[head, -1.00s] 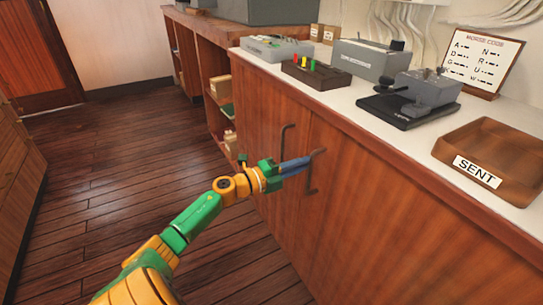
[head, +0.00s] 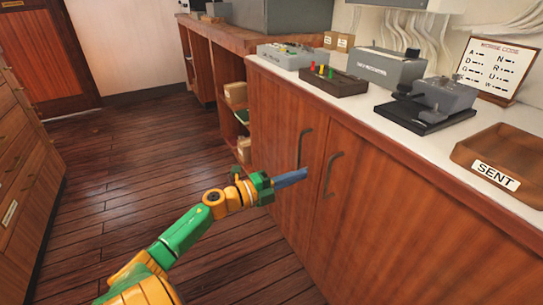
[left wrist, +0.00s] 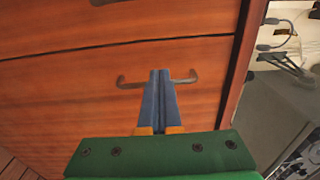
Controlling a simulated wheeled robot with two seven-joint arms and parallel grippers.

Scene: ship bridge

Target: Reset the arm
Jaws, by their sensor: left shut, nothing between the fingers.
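My left gripper (head: 303,172) reaches in from the lower left in the head view, in front of the wooden cabinet doors. Its blue fingers are shut with nothing between them. In the left wrist view, the closed fingers (left wrist: 158,75) point at a dark door handle (left wrist: 130,83), which shows on both sides of them. Whether they touch the handle cannot be told. In the head view the two handles are the left handle (head: 301,146) and the right handle (head: 328,175). My right gripper is not in view.
The white counter (head: 345,100) holds a telegraph key (head: 432,103), grey devices, a wooden SENT tray (head: 510,160) and a Morse code sign (head: 496,66). Open shelves (head: 233,110) hold small boxes. A drawer cabinet (head: 22,165) stands at the left. The wooden floor between (head: 120,180) is clear.

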